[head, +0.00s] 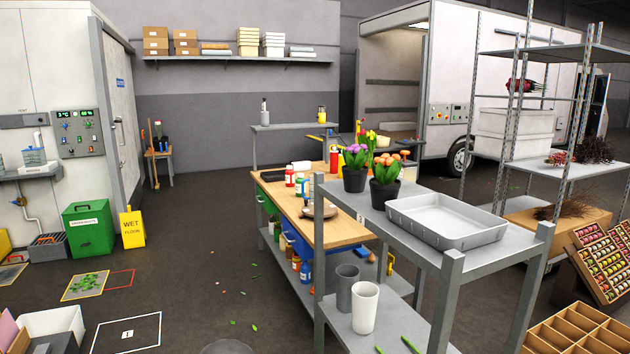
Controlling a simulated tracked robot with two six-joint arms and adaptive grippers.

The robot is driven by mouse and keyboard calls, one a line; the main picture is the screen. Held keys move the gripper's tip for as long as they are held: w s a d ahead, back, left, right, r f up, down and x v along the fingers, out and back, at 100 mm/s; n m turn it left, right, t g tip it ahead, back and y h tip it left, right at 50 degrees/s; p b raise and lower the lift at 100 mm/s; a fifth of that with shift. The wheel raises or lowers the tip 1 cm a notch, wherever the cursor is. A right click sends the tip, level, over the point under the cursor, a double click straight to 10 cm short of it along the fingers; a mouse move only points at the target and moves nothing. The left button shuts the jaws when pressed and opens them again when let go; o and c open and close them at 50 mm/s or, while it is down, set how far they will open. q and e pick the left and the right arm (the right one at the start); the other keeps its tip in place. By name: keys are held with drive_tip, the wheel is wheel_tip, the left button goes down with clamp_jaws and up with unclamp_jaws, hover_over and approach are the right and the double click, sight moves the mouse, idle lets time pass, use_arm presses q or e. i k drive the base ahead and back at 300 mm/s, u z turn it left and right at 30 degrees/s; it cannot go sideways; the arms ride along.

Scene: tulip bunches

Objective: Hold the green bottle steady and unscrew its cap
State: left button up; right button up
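Several small bottles stand on the wooden workbench (344,233) in the middle distance. One has a red body with a white label (290,177), and beside it stands a white-and-blue bottle (300,188). More small bottles, including a blue one (305,272), stand on the bench's lower shelf. I cannot make out for certain which, if any, is the green bottle; they are small and partly hidden behind the grey rack's post. Neither of my grippers is in view.
A grey rack (425,255) with a grey tray (447,222) and potted tulips (385,185) stands in front of the bench. Open floor (200,270) lies left of the bench, with scattered leaves.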

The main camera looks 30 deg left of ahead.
sight(298, 181)
drive_tip(key=z, duration=0.3)
drive_tip(key=i, duration=0.15)
drive_tip(key=u, duration=2.3)
drive_tip(key=i, duration=5.25)
drive_tip(key=z, duration=0.1)
